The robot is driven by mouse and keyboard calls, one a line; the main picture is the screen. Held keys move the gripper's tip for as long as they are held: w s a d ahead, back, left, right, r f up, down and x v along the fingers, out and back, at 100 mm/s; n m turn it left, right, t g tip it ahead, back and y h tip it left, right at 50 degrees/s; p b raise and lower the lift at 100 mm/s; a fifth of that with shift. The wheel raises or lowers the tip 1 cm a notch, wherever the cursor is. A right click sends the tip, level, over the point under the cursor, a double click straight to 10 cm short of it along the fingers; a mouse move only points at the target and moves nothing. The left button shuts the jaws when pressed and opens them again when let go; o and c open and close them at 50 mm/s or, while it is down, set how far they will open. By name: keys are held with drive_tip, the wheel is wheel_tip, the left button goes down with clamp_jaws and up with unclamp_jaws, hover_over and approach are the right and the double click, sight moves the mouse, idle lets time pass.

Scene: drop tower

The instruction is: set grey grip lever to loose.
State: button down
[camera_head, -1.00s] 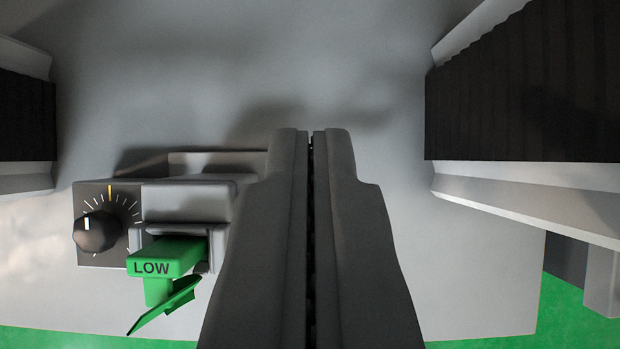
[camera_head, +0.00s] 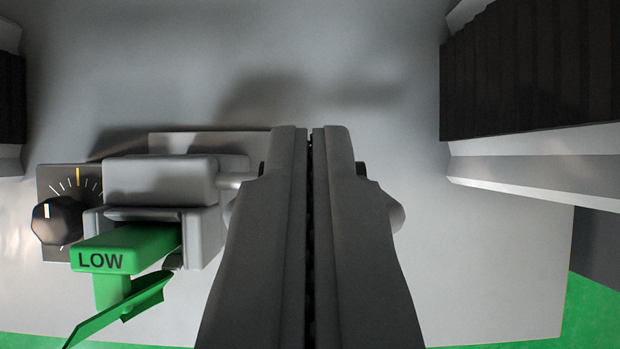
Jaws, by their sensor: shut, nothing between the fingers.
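My gripper (camera_head: 310,138) is shut and empty, its two dark fingers side by side in the middle of the view. A light grey rounded piece (camera_head: 397,215) shows just right of the fingers, and a grey stub (camera_head: 232,183) shows just left of them. They may be parts of the grey grip lever, but the fingers hide what lies between, so I cannot tell its setting or whether I touch it. A grey housing (camera_head: 160,180) stands to the left of the fingers.
A green block marked LOW (camera_head: 100,260), with a slanted green flap (camera_head: 125,310) below, sticks out under the housing. A black dial knob (camera_head: 57,220) is at far left. A dark ribbed block (camera_head: 530,75) stands at upper right. The grey panel (camera_head: 490,260) at lower right is bare.

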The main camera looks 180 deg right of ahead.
drive_tip(key=shift+s+t, duration=0.3)
drive_tip(key=shift+t, duration=0.1)
